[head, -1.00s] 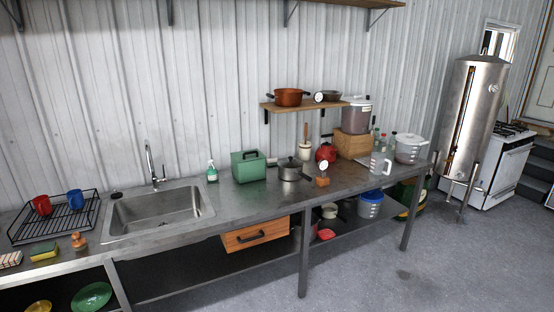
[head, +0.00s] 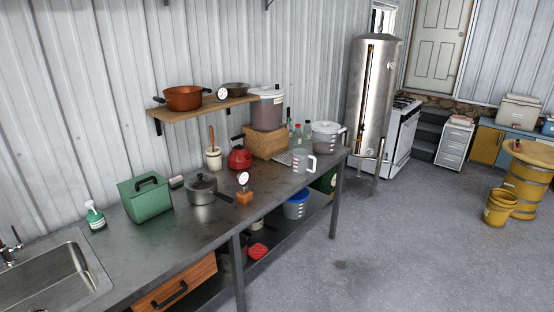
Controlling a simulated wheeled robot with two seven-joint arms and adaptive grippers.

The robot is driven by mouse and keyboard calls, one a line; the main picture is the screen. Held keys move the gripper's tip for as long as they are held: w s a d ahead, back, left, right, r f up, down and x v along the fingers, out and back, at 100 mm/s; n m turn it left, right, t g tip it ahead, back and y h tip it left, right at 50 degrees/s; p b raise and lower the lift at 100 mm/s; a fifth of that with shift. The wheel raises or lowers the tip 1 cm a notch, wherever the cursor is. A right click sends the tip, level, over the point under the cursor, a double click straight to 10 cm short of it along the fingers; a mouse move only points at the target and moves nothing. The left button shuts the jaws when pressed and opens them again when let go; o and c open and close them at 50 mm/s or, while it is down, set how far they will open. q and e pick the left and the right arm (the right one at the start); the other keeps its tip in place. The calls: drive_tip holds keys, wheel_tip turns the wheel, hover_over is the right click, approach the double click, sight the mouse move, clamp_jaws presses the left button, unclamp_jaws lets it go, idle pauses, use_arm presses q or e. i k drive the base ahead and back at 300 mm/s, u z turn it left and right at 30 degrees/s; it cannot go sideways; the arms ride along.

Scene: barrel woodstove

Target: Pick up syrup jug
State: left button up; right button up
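No object is clearly marked as the syrup jug. A clear jug with a handle and reddish markings (head: 303,161) stands upright near the far front edge of the metal counter (head: 150,248). Several small bottles with coloured caps (head: 297,135) stand behind it, partly hidden; what they hold is too small to tell. Neither of my grippers is in view.
A white lidded pot (head: 328,138) and wooden box (head: 266,144) stand near the clear jug. A saucepan (head: 201,190), red kettle (head: 240,158) and green box (head: 145,200) are closer. A steel tank (head: 370,95) stands beyond the counter. The floor on the right (head: 400,245) is open.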

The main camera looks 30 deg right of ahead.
sight(300, 157)
drive_tip(key=z, duration=1.7)
drive_tip(key=i, duration=3.2)
drive_tip(key=u, duration=1.05)
